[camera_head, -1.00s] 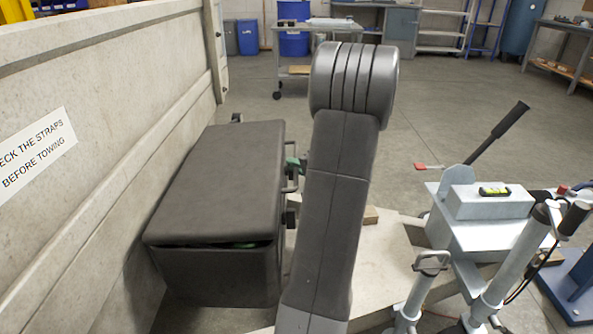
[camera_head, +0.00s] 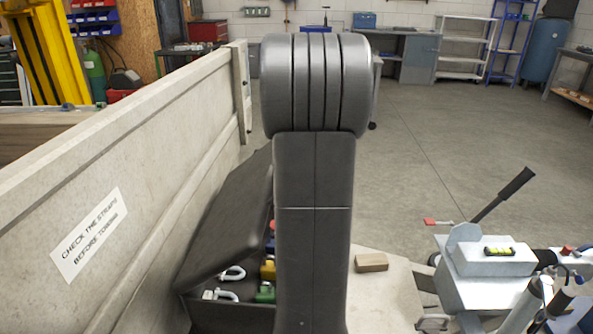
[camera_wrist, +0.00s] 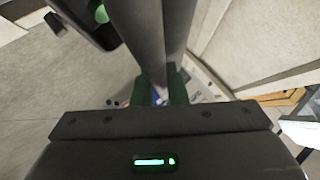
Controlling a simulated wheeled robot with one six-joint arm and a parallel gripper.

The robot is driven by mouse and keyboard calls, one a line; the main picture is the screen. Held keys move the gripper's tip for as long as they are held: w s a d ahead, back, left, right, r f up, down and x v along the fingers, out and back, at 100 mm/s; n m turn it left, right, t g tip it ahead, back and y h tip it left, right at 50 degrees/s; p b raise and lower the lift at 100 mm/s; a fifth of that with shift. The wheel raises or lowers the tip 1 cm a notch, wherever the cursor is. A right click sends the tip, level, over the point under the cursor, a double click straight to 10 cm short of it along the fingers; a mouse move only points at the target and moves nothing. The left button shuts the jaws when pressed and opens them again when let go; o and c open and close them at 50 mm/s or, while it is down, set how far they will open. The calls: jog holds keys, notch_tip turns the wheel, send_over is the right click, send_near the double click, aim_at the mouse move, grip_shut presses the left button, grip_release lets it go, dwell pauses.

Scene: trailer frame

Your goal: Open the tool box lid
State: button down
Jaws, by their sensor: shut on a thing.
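The dark grey tool box (camera_head: 236,318) stands beside the trailer's side wall in the head view. Its lid (camera_head: 226,222) is raised and tilted up towards that wall. Through the opening I see shackles (camera_head: 232,273) with coloured parts. My arm covers the right part of the box and hides my gripper in the head view. In the wrist view my gripper (camera_wrist: 164,90) has its green fingers shut on the lid (camera_wrist: 150,35), seen nearly edge-on. The exact spot of the grip is hard to make out. A corner of the open box (camera_wrist: 78,22) shows at upper left there.
The trailer wall (camera_head: 120,200) with a strap notice (camera_head: 89,234) runs close along the left. A wooden block (camera_head: 371,262) lies on the trailer deck right of my arm. Metal winch-like gear (camera_head: 490,258) stands at the right. The floor beyond is clear.

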jog(key=a+r+p, duration=0.9)
jog(key=a+p, duration=0.4)
jog(key=shift+a+h, duration=0.2)
jog(key=shift+h, duration=0.2)
jog(key=c, duration=1.5)
grip_release()
jog(key=shift+o, duration=0.2)
jog(key=p+v, duration=0.3)
jog(key=v, duration=1.1)
